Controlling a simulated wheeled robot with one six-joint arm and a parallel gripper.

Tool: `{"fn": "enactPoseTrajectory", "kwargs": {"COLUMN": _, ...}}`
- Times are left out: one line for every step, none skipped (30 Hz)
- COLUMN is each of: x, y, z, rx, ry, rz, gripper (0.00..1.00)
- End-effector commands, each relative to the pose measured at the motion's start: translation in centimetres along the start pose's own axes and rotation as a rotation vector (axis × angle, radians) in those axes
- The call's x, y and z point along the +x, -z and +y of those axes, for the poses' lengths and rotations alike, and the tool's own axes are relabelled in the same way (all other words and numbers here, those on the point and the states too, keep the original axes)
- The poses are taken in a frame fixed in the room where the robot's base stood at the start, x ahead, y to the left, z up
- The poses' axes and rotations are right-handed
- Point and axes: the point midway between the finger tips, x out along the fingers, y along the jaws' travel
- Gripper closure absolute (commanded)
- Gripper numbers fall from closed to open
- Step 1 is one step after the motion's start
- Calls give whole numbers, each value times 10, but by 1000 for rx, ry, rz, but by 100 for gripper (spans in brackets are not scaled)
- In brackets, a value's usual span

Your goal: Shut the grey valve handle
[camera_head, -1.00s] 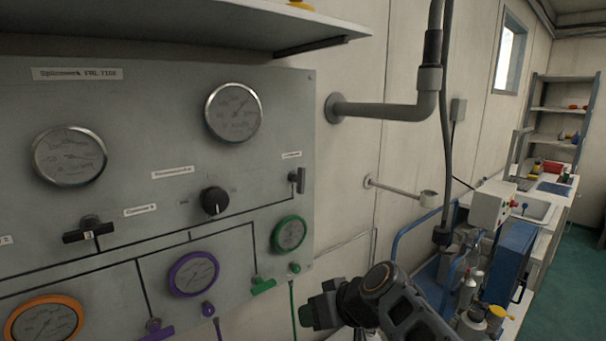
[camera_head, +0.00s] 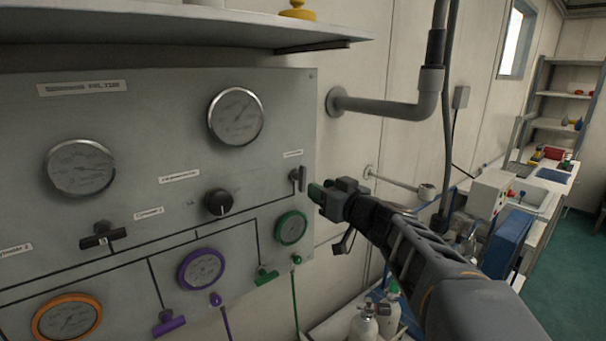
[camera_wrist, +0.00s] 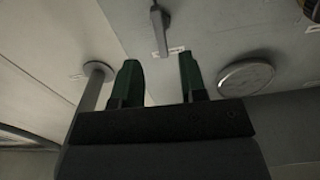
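The grey valve handle (camera_head: 298,179) is a small upright lever at the right side of the grey panel, below a white label. It also shows in the wrist view as a grey lever (camera_wrist: 159,29) at the top, beyond the fingertips. My gripper (camera_head: 316,192) is just right of the handle in the head view, level with it. In the wrist view my gripper (camera_wrist: 160,76) is open, its two green-tipped fingers apart with nothing between them. The handle lies ahead of the gap, and no contact shows.
Several gauges, a black knob (camera_head: 217,202), a dark handle (camera_head: 102,235), and green and purple handles fill the panel. A shelf (camera_head: 190,32) juts out above. A grey pipe (camera_head: 385,109) and a thin wall rod (camera_head: 392,178) stick out to the right.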

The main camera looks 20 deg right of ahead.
Motion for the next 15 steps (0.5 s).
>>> {"fn": "enactPoseTrajectory", "kwargs": {"x": 11, "y": 3, "z": -1, "rx": 3, "ry": 4, "rz": -2, "gripper": 61}}
{"fn": "enactPoseTrajectory", "kwargs": {"x": 17, "y": 2, "z": -1, "rx": 4, "ry": 3, "rz": -4, "gripper": 61}}
{"fn": "enactPoseTrajectory", "kwargs": {"x": 24, "y": 2, "z": -1, "rx": 3, "ry": 4, "rz": -4, "gripper": 61}}
{"fn": "enactPoseTrajectory", "kwargs": {"x": 29, "y": 3, "z": -1, "rx": 2, "ry": 3, "rz": -3, "gripper": 61}}
{"fn": "enactPoseTrajectory", "kwargs": {"x": 34, "y": 3, "z": -1, "rx": 3, "ry": 3, "rz": -3, "gripper": 61}}
{"fn": "enactPoseTrajectory", "kwargs": {"x": 40, "y": 2, "z": -1, "rx": 2, "ry": 2, "rz": -4, "gripper": 61}}
{"fn": "enactPoseTrajectory", "kwargs": {"x": 44, "y": 2, "z": -1, "rx": 2, "ry": 2, "rz": -3, "gripper": 61}}
{"fn": "enactPoseTrajectory", "kwargs": {"x": 48, "y": 2, "z": -1, "rx": 2, "ry": 3, "rz": -3, "gripper": 61}}
{"fn": "enactPoseTrajectory", "kwargs": {"x": 53, "y": 2, "z": -1, "rx": 1, "ry": 2, "rz": -3, "gripper": 61}}
{"fn": "enactPoseTrajectory", "kwargs": {"x": 56, "y": 2, "z": 0, "rx": 2, "ry": 1, "rz": -2, "gripper": 61}}
{"fn": "enactPoseTrajectory", "kwargs": {"x": 59, "y": 1, "z": 0, "rx": 2, "ry": 1, "rz": -3, "gripper": 61}}
{"fn": "enactPoseTrajectory", "kwargs": {"x": 63, "y": 2, "z": 0, "rx": 0, "ry": 1, "rz": -2, "gripper": 61}}
{"fn": "enactPoseTrajectory", "kwargs": {"x": 65, "y": 2, "z": 0, "rx": 1, "ry": 1, "rz": -2, "gripper": 61}}
{"fn": "enactPoseTrajectory", "kwargs": {"x": 67, "y": 1, "z": 0, "rx": 2, "ry": 1, "rz": -2, "gripper": 61}}
{"fn": "enactPoseTrajectory", "kwargs": {"x": 69, "y": 1, "z": 0, "rx": 1, "ry": 1, "rz": -2, "gripper": 61}}
